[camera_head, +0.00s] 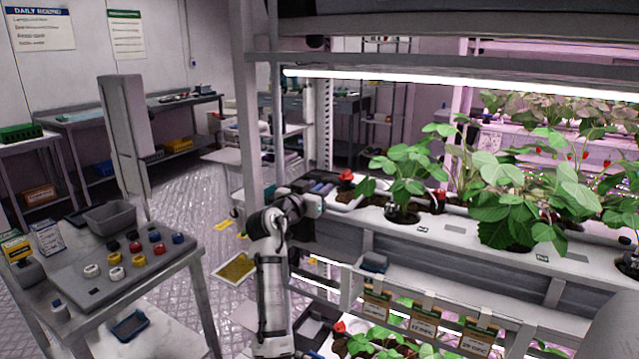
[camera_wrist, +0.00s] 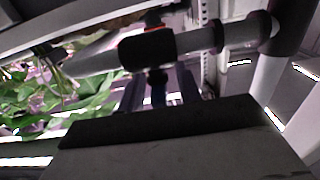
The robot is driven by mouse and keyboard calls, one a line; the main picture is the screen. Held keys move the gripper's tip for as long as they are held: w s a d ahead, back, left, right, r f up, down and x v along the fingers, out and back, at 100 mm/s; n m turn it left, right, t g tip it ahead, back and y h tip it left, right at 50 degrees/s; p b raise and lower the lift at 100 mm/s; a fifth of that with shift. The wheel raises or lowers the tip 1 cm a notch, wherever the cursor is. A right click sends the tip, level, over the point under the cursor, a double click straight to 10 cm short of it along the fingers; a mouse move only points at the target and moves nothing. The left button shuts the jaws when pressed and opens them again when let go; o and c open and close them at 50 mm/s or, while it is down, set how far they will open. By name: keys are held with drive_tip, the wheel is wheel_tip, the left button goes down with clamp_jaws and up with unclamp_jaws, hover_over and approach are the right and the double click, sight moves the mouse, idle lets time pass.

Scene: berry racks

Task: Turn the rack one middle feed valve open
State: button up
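In the head view, a red-topped valve (camera_head: 346,177) stands at the left end of the rack's middle shelf, beside the nearest plant. My gripper (camera_head: 316,206) is at that shelf end, just below and left of the red top; its fingertips are hard to make out. In the wrist view, a dark valve body (camera_wrist: 150,48) with an orange-red edge sits on a grey pipe (camera_wrist: 236,33). Dark finger-like shapes of my gripper (camera_wrist: 158,88) rise below the valve body, close to it. I cannot tell whether they touch it or how far apart they are.
Another red part (camera_head: 437,195) stands farther along the shelf, and a lower red-topped valve (camera_head: 339,327) is on the shelf below. A rack post (camera_head: 247,120) rises left of my arm. A grey cart (camera_head: 130,270) with coloured caps stands at left. Leafy plants (camera_head: 510,190) crowd the shelf.

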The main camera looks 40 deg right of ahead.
drive_tip(key=shift+w+d, duration=0.25)
drive_tip(key=shift+d, duration=0.35)
clamp_jaws()
